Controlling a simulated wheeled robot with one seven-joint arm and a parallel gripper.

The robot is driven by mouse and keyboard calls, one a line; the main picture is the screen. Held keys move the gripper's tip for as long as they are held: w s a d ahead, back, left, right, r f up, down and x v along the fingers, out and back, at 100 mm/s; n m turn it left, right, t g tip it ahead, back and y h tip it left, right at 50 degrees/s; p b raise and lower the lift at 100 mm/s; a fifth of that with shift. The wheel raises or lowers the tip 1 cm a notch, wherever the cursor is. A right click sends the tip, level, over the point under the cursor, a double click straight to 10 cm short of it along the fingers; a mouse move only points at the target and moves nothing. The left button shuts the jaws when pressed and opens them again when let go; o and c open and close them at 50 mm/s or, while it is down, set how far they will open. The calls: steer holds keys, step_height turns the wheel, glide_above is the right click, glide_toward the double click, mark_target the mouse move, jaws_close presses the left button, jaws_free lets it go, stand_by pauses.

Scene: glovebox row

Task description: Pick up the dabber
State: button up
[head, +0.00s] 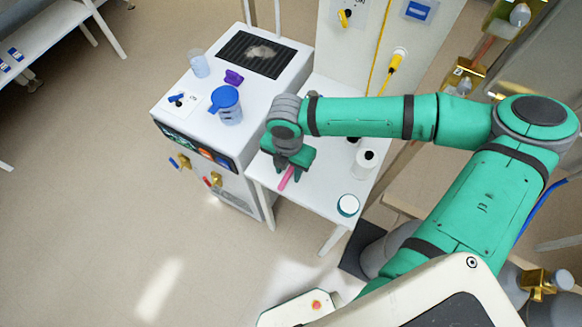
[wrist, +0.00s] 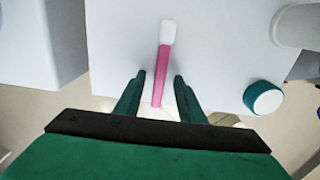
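The dabber is a thin pink stick with a white tip. In the wrist view the dabber (wrist: 162,70) lies on the white table, its tip pointing away and its pink end between my fingers. My gripper (wrist: 159,82) is open, with a visible gap on each side of the stick. In the head view my gripper (head: 288,180) is over the small white table, and a pink part of the dabber (head: 286,178) shows beside its fingers. The rest of the dabber is hidden there by the gripper.
On the white table (head: 318,205) stand a teal-ringed jar (head: 348,205) and a white bottle (head: 365,163). Left of it is a white cabinet (head: 190,135) holding a blue-lidded jug (head: 227,105), a clear cup (head: 199,64) and a purple item (head: 234,77). The table's front edge is close.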

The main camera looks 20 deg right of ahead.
jaws_close()
steer(key=shift+r, duration=0.1)
